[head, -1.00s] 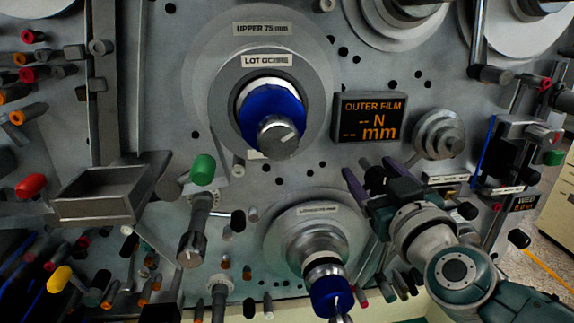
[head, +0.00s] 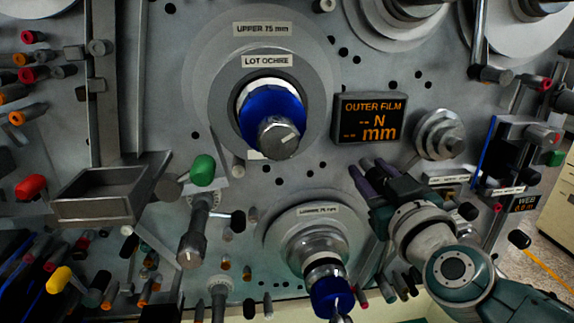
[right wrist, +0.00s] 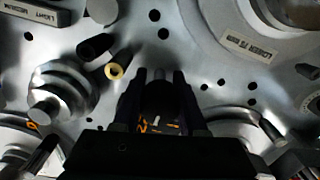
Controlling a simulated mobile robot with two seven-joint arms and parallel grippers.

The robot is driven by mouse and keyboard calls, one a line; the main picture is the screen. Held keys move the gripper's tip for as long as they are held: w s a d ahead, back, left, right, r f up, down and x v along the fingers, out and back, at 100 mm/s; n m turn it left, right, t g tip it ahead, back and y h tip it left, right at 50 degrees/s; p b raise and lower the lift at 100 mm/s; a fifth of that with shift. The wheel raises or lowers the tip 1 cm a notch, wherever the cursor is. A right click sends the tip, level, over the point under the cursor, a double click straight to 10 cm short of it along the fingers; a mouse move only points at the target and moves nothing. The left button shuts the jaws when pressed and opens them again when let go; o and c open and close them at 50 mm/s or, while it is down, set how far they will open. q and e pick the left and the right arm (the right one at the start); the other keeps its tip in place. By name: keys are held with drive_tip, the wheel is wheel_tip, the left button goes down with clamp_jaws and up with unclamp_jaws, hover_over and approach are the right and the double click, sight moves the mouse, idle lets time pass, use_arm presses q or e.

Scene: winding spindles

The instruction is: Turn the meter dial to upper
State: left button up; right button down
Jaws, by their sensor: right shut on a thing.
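My right gripper (head: 366,168) has its two dark fingers close together at the panel, just below the meter display (head: 370,118), which reads "OUTER FILM", "-- N" and "-- mm" in orange. In the right wrist view the gripper (right wrist: 160,82) is shut on a dark knob, seemingly the meter dial (right wrist: 157,98). A short white mark and partly covered orange characters show between the fingers. I cannot read which setting the dial points to. The dial is hidden behind the gripper in the head view. My left gripper is not in view.
The upper spindle (head: 272,115) with a blue core sits left of the display. The lower spindle (head: 328,285) with a blue end is left of my right arm. A stepped metal roller (head: 438,135) is close right of the display. A grey tray (head: 100,195) juts out at the left.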

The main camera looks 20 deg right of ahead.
drive_tip(key=shift+m, duration=0.3)
drive_tip(key=m, duration=0.7)
drive_tip(key=shift+a+b, duration=0.1)
drive_tip(key=shift+b, duration=0.3)
drive_tip(key=m, duration=0.4)
drive_tip(key=shift+r+m+b, duration=0.1)
drive_tip(key=shift+m+b, duration=0.45)
drive_tip(key=shift+m, duration=1.55)
drive_tip(key=shift+c, duration=2.3)
unclamp_jaws()
